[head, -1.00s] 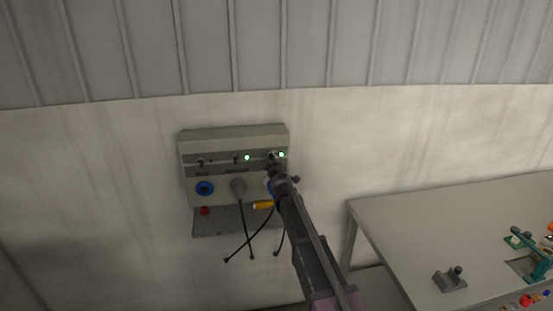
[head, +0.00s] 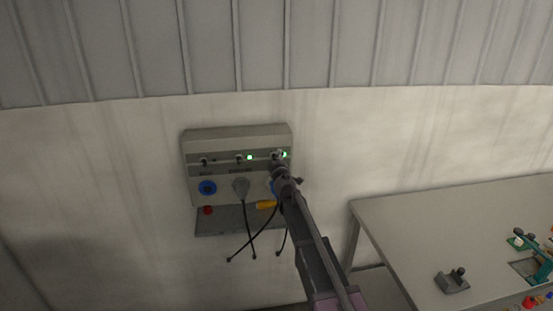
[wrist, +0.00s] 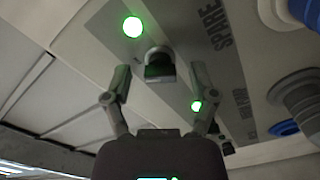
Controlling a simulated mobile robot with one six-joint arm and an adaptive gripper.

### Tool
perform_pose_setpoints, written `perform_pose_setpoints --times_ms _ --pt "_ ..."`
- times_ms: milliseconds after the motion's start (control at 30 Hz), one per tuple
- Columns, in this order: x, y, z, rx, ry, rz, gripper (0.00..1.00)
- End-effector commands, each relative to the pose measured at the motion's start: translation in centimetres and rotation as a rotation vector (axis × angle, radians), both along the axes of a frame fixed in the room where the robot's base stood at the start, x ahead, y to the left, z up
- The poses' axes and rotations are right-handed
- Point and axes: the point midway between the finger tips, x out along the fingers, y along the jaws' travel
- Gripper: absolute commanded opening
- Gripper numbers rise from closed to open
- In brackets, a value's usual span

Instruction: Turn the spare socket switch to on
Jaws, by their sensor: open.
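The spare socket switch (wrist: 160,65) is a dark knob on the grey socket panel (head: 237,138), beside a label that seems to read SPARE. A green lamp (wrist: 132,27) beside it is lit; it also shows in the head view (head: 285,155). My gripper (wrist: 159,78) is open, with one finger on each side of the switch. I cannot tell whether the fingers touch it. In the head view my gripper (head: 277,160) is at the right end of the panel, partly covering the switch and the socket below.
The middle switch (head: 239,159) has its own lit green lamp (head: 249,157). A grey plug (head: 241,188) sits in the middle socket; the left socket (head: 207,188) is blue and empty. A shelf (head: 222,222) holds a red item and a yellow one. A table (head: 415,220) stands at right.

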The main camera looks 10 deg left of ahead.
Motion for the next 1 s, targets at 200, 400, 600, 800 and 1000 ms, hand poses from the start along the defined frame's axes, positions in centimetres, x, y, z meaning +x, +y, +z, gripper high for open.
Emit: perform_pose_setpoints --times_ms 200,400,600,800,1000 --pt "-2.8 -0.8 0.0 0.000 0.000 0.000 0.74" --pt "-6.0 -1.8 0.0 0.000 0.000 0.000 0.74" --pt "-8.6 -2.6 0.0 0.000 0.000 0.001 0.74" --pt "-10.1 -3.0 0.0 0.000 0.000 0.001 0.74" --pt "-10.3 -3.1 0.0 0.000 0.000 0.001 0.74"
